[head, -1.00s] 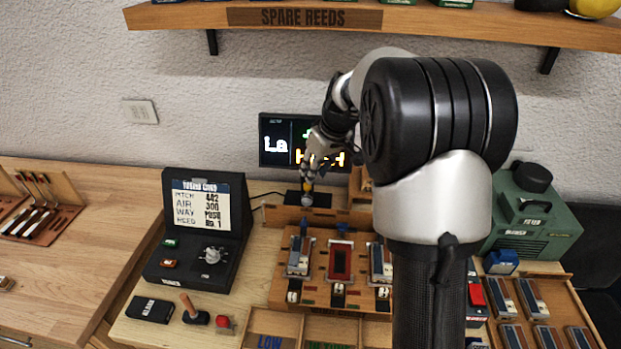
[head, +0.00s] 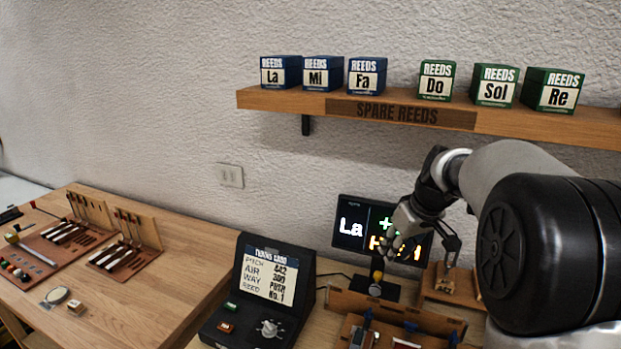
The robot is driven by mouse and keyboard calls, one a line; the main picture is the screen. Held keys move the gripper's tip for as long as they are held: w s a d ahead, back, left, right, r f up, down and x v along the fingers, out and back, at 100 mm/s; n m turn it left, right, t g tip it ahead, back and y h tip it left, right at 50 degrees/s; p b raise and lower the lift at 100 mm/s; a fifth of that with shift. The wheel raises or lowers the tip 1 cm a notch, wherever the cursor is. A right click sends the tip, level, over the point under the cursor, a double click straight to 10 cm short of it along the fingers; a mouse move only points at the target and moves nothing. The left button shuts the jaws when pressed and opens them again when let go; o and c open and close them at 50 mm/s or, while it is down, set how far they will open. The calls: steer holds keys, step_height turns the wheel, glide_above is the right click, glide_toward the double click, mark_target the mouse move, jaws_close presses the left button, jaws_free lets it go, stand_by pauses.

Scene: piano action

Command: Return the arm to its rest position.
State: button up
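My arm comes in from the right edge in the head view, its large black joint filling the lower right. The forearm reaches back and left toward the wall. My gripper (head: 425,250) hangs in front of the lit display (head: 352,222), which it partly covers. Its dark fingers look spread apart, with nothing seen between them. A small post with a yellow-orange part (head: 377,276) stands on a black base just left of and below the gripper. A small wooden block (head: 445,284) lies below the right finger.
A shelf (head: 285,101) with blue and green reed boxes runs above the arm. The black tuning-card case (head: 312,272) stands left of the gripper. The reed bench at the bottom is partly cut off. A side table (head: 160,290) with tool racks is at left.

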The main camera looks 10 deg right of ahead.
steer(key=s+a+r, duration=0.5)
steer(key=s+a, duration=0.2)
steer(key=s, duration=0.2)
steer(key=s+a+f+m, duration=0.1)
steer(key=s+a+f, duration=0.1)
steer(key=s, duration=1)
steer(key=s+a+f+m+h, duration=0.1)
steer(key=s+a, duration=0.3)
steer(key=s, duration=0.8)
steer(key=shift+a+f+m, duration=0.35)
steer(key=shift+f+m, duration=0.1)
steer(key=shift+m, duration=0.05)
